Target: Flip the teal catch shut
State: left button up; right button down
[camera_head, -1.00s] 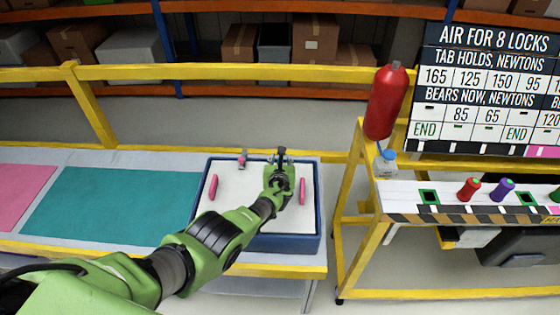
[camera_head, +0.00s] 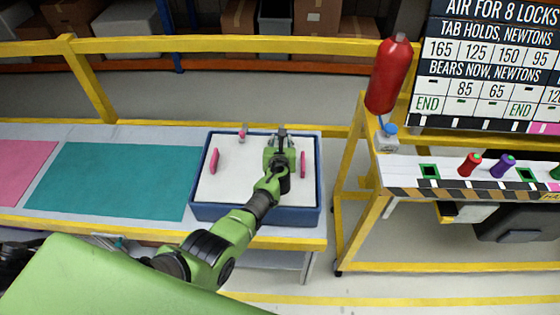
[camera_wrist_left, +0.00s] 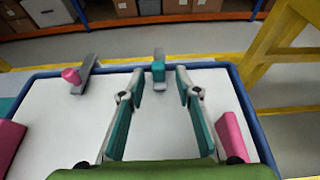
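The teal catch (camera_wrist_left: 158,72) is a small teal block on a grey lever at the far edge of a white panel (camera_wrist_left: 60,120). In the left wrist view it stands ahead, between the two fingertips in the picture, with no contact visible. My left gripper (camera_wrist_left: 159,82) is open and empty, with teal inner pads, and points at the catch over the panel. In the head view my left gripper (camera_head: 282,137) is above the panel's right half and largely covers the catch. My right gripper is not in view.
The panel sits in a blue tray (camera_head: 255,216). A pink catch (camera_wrist_left: 72,75) is left of the teal one. Pink handles (camera_head: 214,161) (camera_wrist_left: 234,137) stand at both sides. A teal mat (camera_head: 115,180) lies left. A rack with a red cylinder (camera_head: 388,75) is right.

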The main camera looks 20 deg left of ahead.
pick_arm(q)
jog(key=s, duration=0.3)
jog(key=s+d, duration=0.1)
jog(key=s, duration=0.2)
jog(key=s+d, duration=0.1)
jog(key=s, duration=0.2)
jog(key=shift+d, duration=0.2)
jog(key=shift+f, duration=0.1)
